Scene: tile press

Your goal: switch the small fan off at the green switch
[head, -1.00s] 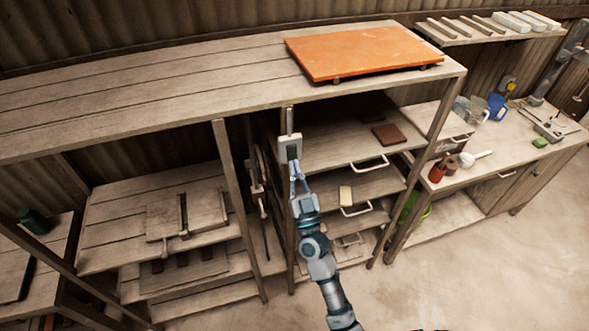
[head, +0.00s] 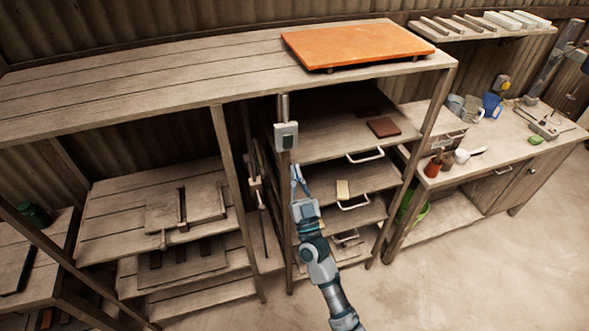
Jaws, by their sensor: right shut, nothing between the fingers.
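Whether the switch is on or off cannot be told. I cannot make out a small fan. My left gripper is out of view.
An orange board (head: 358,46) lies on the wooden bench top (head: 140,90). A side bench (head: 500,140) carries jugs and tools. The floor in front is clear.

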